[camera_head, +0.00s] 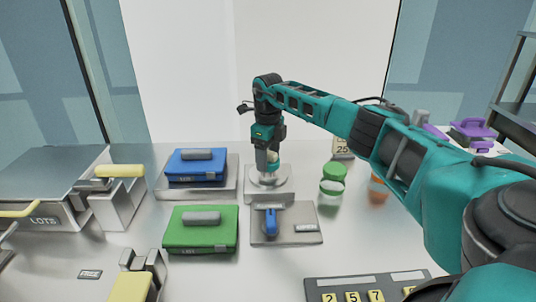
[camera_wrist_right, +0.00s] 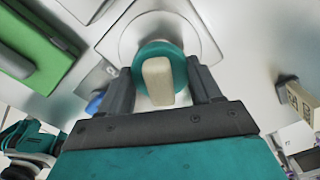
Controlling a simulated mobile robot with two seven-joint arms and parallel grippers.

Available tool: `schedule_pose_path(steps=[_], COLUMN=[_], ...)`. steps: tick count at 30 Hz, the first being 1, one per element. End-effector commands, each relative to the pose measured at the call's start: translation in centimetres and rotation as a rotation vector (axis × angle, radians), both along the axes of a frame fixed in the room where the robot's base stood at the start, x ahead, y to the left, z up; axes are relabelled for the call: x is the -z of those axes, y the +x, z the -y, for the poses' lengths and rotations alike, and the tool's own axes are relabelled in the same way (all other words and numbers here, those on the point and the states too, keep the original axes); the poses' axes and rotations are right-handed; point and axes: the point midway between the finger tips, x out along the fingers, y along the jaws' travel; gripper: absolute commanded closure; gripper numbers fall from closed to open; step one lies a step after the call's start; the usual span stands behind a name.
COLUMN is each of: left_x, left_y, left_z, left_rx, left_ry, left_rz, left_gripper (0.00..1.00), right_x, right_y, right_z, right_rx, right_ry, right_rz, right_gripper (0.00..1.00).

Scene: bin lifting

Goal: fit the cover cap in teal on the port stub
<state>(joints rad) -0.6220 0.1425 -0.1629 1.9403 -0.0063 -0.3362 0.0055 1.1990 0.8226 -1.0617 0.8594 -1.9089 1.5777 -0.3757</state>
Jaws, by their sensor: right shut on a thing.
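The teal cover cap (camera_wrist_right: 177,50) is a round disc with a cream grip block (camera_wrist_right: 158,82) on top. My right gripper (camera_head: 268,158) points down and is shut on the cap; in the right wrist view its fingers (camera_wrist_right: 162,72) stand either side of the block. A little of the cap (camera_head: 273,168) shows below the fingers in the head view. The cap is over the round metal flange (camera_head: 267,181) on a square plate. The port stub is hidden beneath the cap, so I cannot tell whether the cap touches it. My left gripper is not in view.
A blue lidded box (camera_head: 196,167) and a green one (camera_head: 200,231) stand left of the flange. A plate with a blue handle (camera_head: 271,221) lies in front. A green-lidded jar (camera_head: 333,177) and an orange item (camera_head: 378,188) stand to the right, below my arm.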

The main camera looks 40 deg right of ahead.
Motion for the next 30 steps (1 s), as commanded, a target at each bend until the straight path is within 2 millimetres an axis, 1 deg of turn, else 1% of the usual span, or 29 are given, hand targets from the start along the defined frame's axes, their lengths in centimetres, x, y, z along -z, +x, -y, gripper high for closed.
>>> schedule_pose_path(steps=[29,30], left_x=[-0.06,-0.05], left_y=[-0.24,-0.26], left_z=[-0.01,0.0], left_rx=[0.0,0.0], left_ry=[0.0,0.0], left_rz=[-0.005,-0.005], left_gripper=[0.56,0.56], right_x=[0.41,0.41], right_y=[0.02,0.02], right_z=[-0.02,-0.02], right_rx=[0.0,-0.001], right_ry=[0.0,0.0], right_rz=[0.001,0.001], right_gripper=[0.67,0.33])
